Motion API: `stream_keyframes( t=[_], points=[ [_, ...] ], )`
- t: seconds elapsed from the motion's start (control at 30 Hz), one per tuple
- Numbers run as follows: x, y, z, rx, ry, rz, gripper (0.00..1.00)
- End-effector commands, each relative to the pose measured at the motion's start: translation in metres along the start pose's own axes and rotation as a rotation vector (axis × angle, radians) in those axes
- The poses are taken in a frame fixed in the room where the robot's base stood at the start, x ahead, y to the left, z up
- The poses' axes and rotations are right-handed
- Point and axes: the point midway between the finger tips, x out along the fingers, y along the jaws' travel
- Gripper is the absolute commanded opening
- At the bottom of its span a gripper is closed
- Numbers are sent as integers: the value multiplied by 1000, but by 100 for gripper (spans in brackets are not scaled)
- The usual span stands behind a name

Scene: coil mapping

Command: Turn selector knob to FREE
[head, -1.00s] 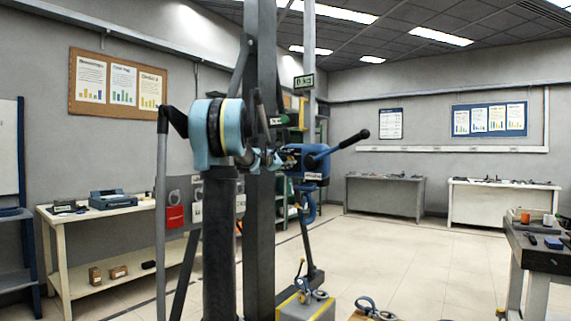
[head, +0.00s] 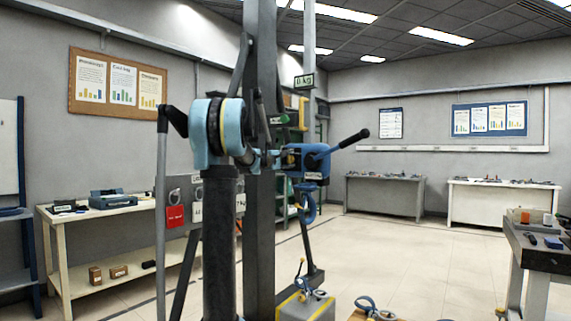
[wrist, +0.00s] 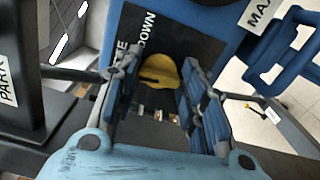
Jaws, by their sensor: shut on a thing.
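The yellow selector knob (wrist: 158,70) shows in the wrist view, with a dark slot across its face. It sits on a black plate with white lettering; DOWN is readable, and another word is partly hidden by a finger. I cannot read FREE there. My gripper (wrist: 160,82) has its blue-padded fingers on either side of the knob and is shut on it. In the head view, my gripper (head: 272,158) reaches the left side of the blue hoist housing (head: 306,158), and the knob is hidden.
A grey upright post (head: 262,230) stands just behind my arm. A blue hook (head: 307,207) hangs below the housing. A yellow-edged grey block (head: 304,307) stands below.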

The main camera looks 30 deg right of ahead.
Motion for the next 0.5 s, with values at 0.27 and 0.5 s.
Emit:
stream_keyframes(
  t=[0.27, 0.5],
  points=[
    [-1, -3, 0, 109, 0, -2, 14],
    [-1, -3, 0, 137, 0, -2, 14]
  ],
)
